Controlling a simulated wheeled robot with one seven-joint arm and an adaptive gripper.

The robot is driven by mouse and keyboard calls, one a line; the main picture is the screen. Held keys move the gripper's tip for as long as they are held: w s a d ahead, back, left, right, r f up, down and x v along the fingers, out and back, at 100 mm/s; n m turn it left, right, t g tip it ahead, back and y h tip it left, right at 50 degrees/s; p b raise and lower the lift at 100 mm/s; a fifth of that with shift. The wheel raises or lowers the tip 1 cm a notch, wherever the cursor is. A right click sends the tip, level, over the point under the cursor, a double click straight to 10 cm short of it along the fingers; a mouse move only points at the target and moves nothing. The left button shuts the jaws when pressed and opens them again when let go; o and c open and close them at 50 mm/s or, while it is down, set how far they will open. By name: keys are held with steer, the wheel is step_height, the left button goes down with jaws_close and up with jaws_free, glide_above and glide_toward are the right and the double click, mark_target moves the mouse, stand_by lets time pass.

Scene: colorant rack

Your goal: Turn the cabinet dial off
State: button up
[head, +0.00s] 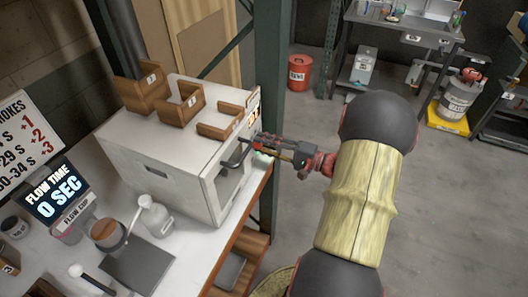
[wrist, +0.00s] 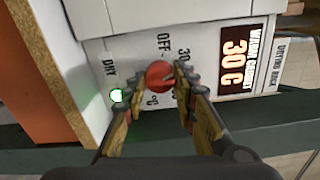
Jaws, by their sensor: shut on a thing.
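The white cabinet (head: 165,160) stands on the table in the head view, its front facing right. In the wrist view the cabinet's control panel (wrist: 205,45) shows a red dial (wrist: 160,76) with the marks "OFF" and "30" around it. A lit display (wrist: 240,60) reads "30 C". A green-ringed white light (wrist: 116,96) marked "DRY" is to the left of the dial. My gripper (wrist: 160,80) has its fingers on both sides of the dial, shut on it. In the head view my gripper (head: 275,147) reaches the cabinet's front, and the dial is hidden there.
Wooden bins (head: 185,105) sit on top of the cabinet. A green post (head: 275,90) rises close behind my gripper. A bottle (head: 155,215), a cup (head: 105,235) and a flow-time display (head: 55,190) are on the table's left.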

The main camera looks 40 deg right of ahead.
steer(key=n+b, duration=0.2)
steer(key=b, duration=0.1)
steer(key=n+b, duration=0.3)
steer(key=shift+f+n, duration=0.2)
steer(key=shift+n, duration=0.1)
steer(key=n+b, duration=0.1)
steer(key=n, duration=0.1)
steer(key=shift+r+n, duration=0.2)
steer(key=shift+n, duration=0.2)
steer(key=shift+a+n+b, duration=0.1)
steer(key=shift+n+b, duration=0.2)
steer(key=shift+n, duration=0.5)
steer(key=o, duration=1.2)
steer(key=shift+c, duration=0.2)
steer(key=v, duration=1.2)
